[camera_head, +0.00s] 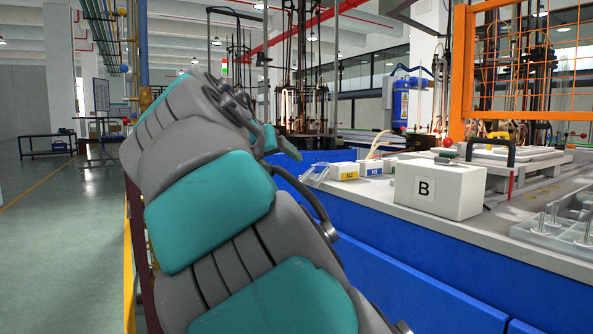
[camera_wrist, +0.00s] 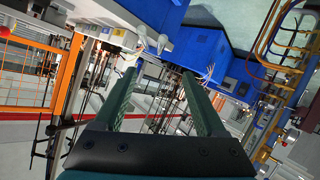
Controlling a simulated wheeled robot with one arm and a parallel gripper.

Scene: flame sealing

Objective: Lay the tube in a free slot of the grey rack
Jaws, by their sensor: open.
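My gripper (camera_wrist: 158,75) shows in the wrist view with its two teal fingers wide apart and nothing held between them. It points across the hall and hangs clear of the bench. A pale grey tray-like rack (camera_head: 548,239) with several upright metal pegs lies at the right edge of the head view, partly cut off. I cannot tell whether it is the grey rack of the task. I cannot make out the tube for certain in either view.
A white box marked B (camera_head: 440,189) stands on the blue-sided bench (camera_head: 400,262). Small boxes with a yellow label (camera_head: 344,171) and a blue label (camera_head: 375,168) stand behind it. An orange mesh guard (camera_head: 520,60) rises at the back right. Open floor (camera_head: 60,240) lies left.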

